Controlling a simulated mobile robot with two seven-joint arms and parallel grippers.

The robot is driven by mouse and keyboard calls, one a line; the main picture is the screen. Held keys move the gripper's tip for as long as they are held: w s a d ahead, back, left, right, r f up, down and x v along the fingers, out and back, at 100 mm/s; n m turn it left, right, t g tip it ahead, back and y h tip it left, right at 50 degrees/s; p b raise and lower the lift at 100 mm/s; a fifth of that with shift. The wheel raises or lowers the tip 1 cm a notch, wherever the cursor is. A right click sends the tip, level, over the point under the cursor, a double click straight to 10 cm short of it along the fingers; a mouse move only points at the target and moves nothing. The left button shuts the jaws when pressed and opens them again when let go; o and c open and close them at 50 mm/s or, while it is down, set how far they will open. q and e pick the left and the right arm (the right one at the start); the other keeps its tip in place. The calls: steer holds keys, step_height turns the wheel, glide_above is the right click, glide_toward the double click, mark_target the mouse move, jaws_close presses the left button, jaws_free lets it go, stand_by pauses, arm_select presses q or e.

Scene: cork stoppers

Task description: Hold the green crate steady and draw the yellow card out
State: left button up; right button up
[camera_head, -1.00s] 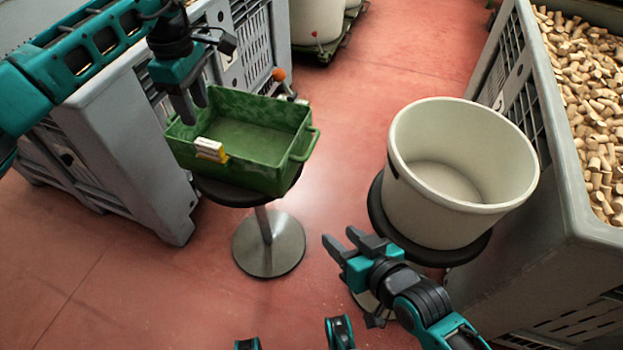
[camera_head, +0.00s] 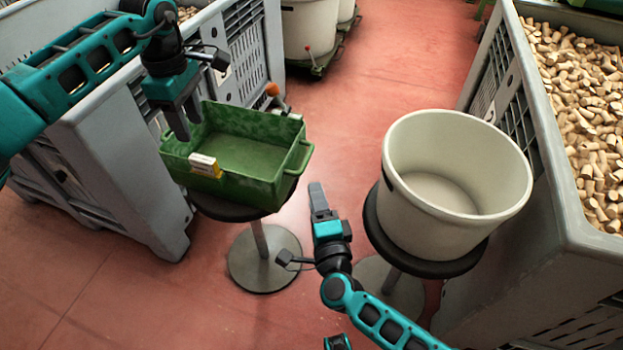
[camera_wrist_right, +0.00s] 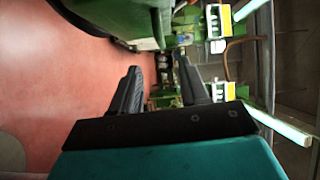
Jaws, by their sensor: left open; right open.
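The green crate (camera_head: 245,190) rests on a round black stool at centre left. The yellow card (camera_head: 205,165), with a large white part, sits against the outside of the crate's near wall. My left gripper (camera_head: 186,130) points down at the crate's left end, its fingers open; whether they straddle the wall is unclear. My right gripper (camera_head: 318,190) is empty, right of the crate and apart from it, pointing away from me. Its open fingers show in the right wrist view (camera_wrist_right: 160,85), with a dark green shape, likely the crate, at the top.
A white tub (camera_head: 450,220) stands on another stool to the right. Grey bins flank both sides; the right bin (camera_head: 590,245) is full of corks. An orange-tipped lever (camera_head: 272,90) stands behind the crate. Red floor lies open between the stools.

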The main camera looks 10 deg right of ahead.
mark_target(306, 160)
steer(key=w, duration=1.1)
steer(key=shift+w, duration=0.35)
steer(key=shift+c, duration=0.3)
jaws_close()
